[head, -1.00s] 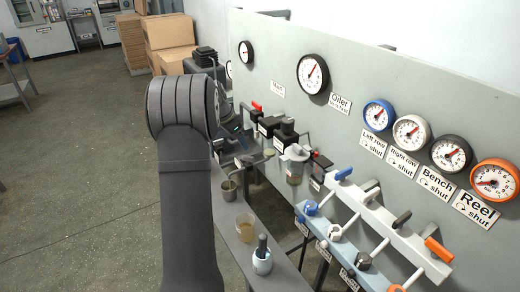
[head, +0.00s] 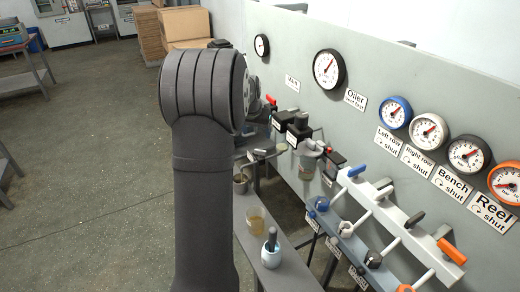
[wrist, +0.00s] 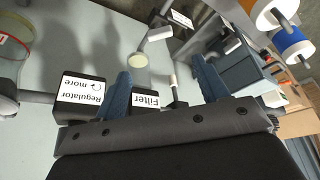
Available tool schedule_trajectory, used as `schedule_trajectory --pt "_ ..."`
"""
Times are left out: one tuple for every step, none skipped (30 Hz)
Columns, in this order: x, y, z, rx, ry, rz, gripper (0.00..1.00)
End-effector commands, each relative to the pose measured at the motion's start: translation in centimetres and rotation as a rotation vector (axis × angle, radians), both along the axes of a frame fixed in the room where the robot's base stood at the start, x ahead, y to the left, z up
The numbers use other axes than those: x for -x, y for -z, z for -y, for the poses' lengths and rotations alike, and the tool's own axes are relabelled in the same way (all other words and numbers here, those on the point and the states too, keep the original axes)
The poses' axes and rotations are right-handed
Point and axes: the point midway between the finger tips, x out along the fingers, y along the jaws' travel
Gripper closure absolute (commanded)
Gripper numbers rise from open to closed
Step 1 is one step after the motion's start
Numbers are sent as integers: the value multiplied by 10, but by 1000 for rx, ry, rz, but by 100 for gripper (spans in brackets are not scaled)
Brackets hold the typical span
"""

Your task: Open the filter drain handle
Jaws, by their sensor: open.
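In the wrist view, my gripper (wrist: 160,66) is open, with its two blue fingers apart and nothing held between them. A black block with a white label reading Filter (wrist: 153,100) shows between the finger bases, close to the left finger. A small dark fitting with a pale rod (wrist: 173,84) is beside it, nearer the right finger. I cannot tell for sure whether this is the drain handle. A round pale disc (wrist: 138,62) lies beyond the fingers. In the head view, my arm hides the gripper.
A block labelled Regulator (wrist: 82,97) is close left of the left finger. In the head view, the gauge panel (head: 370,75) runs along the right, with a rail of coloured handles (head: 400,228) below it. Floor on the left is open.

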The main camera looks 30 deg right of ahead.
Motion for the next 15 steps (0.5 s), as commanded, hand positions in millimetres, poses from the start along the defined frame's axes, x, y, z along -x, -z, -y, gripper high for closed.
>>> schedule_trajectory --pt "-3 13 3 -2 0 -3 33" --pt "-5 19 5 -2 0 -3 33" --pt "-7 27 8 -2 1 -3 33" --pt "-9 33 9 -2 1 -3 33" --pt "-10 40 11 -2 2 -4 33" --pt "-13 47 14 -1 1 -2 33" --pt "-15 53 15 -1 2 -3 33" --pt "-17 59 17 -1 2 -3 33" --pt "-19 67 19 0 2 -2 33" --pt "-21 72 21 0 2 -2 33" --pt "-22 77 22 0 2 -2 33" --pt "-24 84 24 -1 2 -3 33" --pt "-25 88 25 0 2 -2 33" --pt "-27 92 27 0 1 0 33" --pt "-28 97 28 0 1 0 33"
